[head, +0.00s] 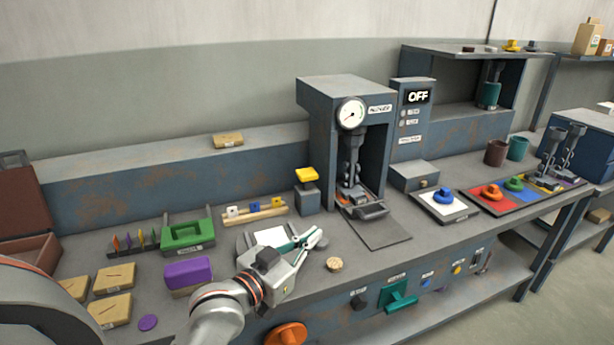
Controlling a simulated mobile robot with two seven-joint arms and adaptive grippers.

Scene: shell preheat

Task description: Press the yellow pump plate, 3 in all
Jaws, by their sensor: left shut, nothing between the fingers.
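The yellow pump plate (307,174) sits on top of a dark blue-grey block (308,200) on the bench, just left of the press machine. It looks raised above the block. My left gripper (320,238) is shut and empty. It is low over the bench, nearer to me than the plate and apart from it, with its fingertips pointing right. My right gripper is not in view.
The press (345,90) with a gauge and the panel reading OFF (418,97) stand right of the plate. A white-topped pad (268,237) lies behind my gripper. A tan disc (334,264) lies near its fingertips. A peg rack (256,211) stands left of the plate.

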